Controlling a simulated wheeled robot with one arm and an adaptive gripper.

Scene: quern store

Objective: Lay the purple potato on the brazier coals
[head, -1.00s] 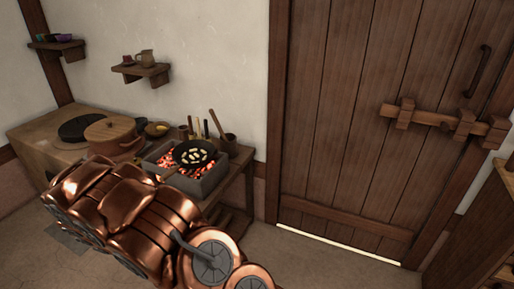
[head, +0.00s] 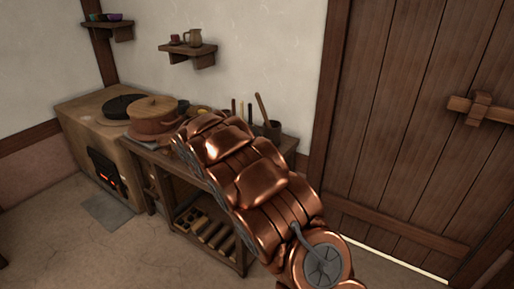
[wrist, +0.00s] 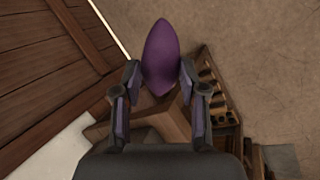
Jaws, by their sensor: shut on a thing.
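The purple potato (wrist: 161,57) is a pointed oval held between the two fingers of my gripper (wrist: 160,80) in the wrist view. My gripper is shut on it, and the potato sticks out beyond the fingertips. Behind it in that view are the floor and a wooden table edge. In the head view my copper arm reaches across the table and hides the brazier and its coals. My gripper and the potato do not show in the head view.
A lidded clay pot (head: 153,113) stands at the table's left, next to a stove (head: 83,135) with a glowing opening. A utensil cup (head: 272,129) stands at the table's back right. A plank door (head: 420,120) is at right. Floor in front is clear.

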